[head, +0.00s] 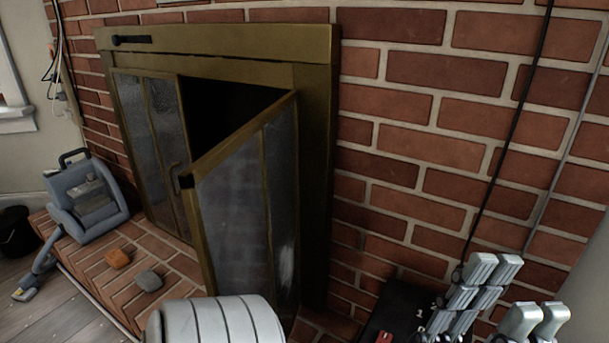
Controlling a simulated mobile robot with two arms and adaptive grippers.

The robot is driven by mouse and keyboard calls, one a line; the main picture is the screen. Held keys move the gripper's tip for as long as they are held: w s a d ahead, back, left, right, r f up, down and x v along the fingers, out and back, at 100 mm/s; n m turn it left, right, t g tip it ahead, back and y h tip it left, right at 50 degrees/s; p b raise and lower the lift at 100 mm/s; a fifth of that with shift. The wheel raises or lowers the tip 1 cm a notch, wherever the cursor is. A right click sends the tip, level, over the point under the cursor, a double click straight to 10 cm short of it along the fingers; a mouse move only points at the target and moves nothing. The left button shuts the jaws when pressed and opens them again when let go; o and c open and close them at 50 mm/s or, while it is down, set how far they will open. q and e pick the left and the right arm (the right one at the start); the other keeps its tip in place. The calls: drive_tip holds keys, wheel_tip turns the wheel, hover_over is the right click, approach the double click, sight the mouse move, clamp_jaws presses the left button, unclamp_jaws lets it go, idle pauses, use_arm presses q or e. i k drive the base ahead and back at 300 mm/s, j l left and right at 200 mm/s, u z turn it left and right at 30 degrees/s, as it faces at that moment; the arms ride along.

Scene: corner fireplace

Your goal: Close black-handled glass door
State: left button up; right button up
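The fireplace has two glass doors in a brass-coloured frame (318,150). The right glass door (240,200) is swung outward, leaving a dark gap behind its edge. A small black handle piece (186,181) sits near that door's free upper edge. The left glass door (165,120) looks shut, with a curved handle (175,178) near its inner edge.
A grey-blue vacuum (88,205) stands on the brick hearth (100,275) at the left. A black cord (513,125) hangs down the brick wall (430,75). A dark bin (15,230) is at far left.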

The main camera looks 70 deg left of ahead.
sight(235, 204)
drive_tip(key=k+u, duration=0.1)
drive_tip(key=u, duration=0.3)
drive_tip(key=k+u, duration=0.1)
drive_tip(key=u, duration=0.35)
drive_tip(key=k+j+u, duration=0.1)
drive_tip(key=u, duration=0.3)
drive_tip(key=i+u, duration=0.15)
drive_tip(key=u, duration=0.3)
drive_tip(key=i+l+u, duration=0.1)
drive_tip(key=u, duration=0.35)
